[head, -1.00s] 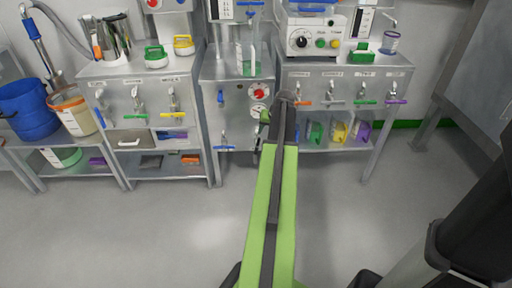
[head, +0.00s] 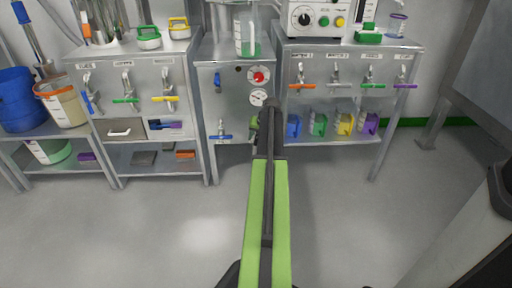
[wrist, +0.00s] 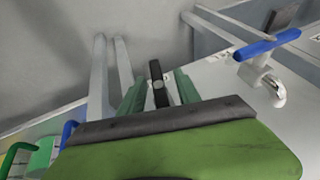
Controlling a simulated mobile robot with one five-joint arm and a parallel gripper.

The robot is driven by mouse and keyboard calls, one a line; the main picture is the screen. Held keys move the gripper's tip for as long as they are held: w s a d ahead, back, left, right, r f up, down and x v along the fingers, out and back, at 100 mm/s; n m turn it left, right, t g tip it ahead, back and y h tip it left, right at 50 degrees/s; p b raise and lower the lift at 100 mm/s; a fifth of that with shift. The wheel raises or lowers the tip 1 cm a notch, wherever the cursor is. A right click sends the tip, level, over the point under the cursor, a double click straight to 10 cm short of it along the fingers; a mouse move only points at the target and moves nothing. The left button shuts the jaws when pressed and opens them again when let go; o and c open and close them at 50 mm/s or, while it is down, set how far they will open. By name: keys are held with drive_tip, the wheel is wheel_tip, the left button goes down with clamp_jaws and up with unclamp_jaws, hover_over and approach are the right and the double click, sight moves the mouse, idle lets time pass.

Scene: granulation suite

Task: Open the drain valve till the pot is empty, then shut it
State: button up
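A tap with a blue lever (head: 220,136) sits low on the front of the middle steel cabinet (head: 208,110); I take it for the drain valve. A blue-levered tap (wrist: 267,45) also shows at the upper right of the wrist view, apart from my fingers. A clear vessel with green at its base (head: 246,35) stands on the cabinet top; I cannot tell whether it is the pot, and no liquid level is readable. My gripper (wrist: 158,88) has its fingers apart, with a dark bar showing between them. My arm mostly hides it in the head view, right of the tap.
Coloured-lever taps line the left bench (head: 140,65) and right bench (head: 345,49). Coloured scoops (head: 318,124) sit under the right bench. The floor in front (head: 190,220) is clear.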

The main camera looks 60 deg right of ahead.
drive_tip(key=shift+w+f, duration=0.15)
drive_tip(key=shift+f, duration=0.1)
clamp_jaws()
drive_tip(key=shift+g+h+p, duration=0.3)
drive_tip(key=shift+g+p, duration=0.1)
drive_tip(key=shift+g, duration=0.2)
drive_tip(key=shift+d+n+g+h, duration=0.1)
drive_tip(key=shift+n+g+h, duration=0.2)
drive_tip(key=shift+g+h, duration=0.2)
unclamp_jaws()
